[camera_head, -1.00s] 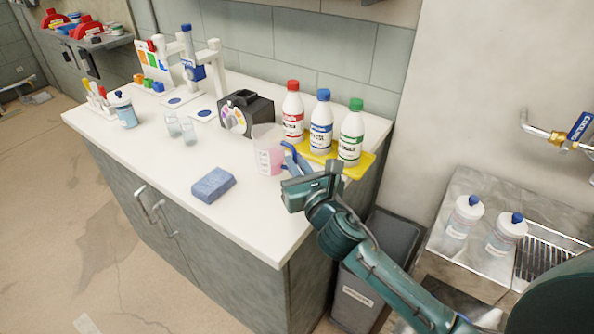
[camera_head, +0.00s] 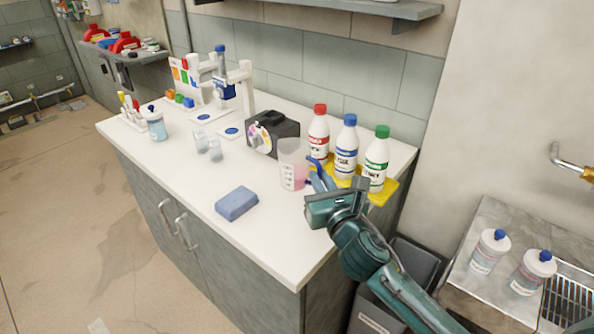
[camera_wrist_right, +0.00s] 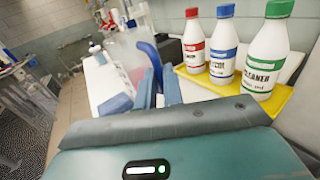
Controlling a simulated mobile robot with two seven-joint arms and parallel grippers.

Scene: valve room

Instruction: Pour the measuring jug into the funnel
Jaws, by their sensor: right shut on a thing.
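The measuring jug (camera_head: 292,168) is clear, with pink liquid low inside and a blue handle (camera_head: 318,172). It looks upright at the counter, but I cannot tell whether its base touches the top. My right gripper (camera_head: 317,184) is shut on the handle, on the jug's right side. In the right wrist view, the fingers (camera_wrist_right: 158,88) close around the blue handle (camera_wrist_right: 147,52), with the clear jug (camera_wrist_right: 122,48) beyond. I cannot make out a funnel in these frames. My left gripper is not in view.
Three capped bottles, red (camera_head: 318,133), blue (camera_head: 346,147) and green (camera_head: 377,160), stand on a yellow tray (camera_head: 388,194) close right of the jug. A black device (camera_head: 285,130) stands behind. A blue sponge (camera_head: 236,203) and beakers (camera_head: 214,149) are left. The front counter (camera_head: 290,235) is clear.

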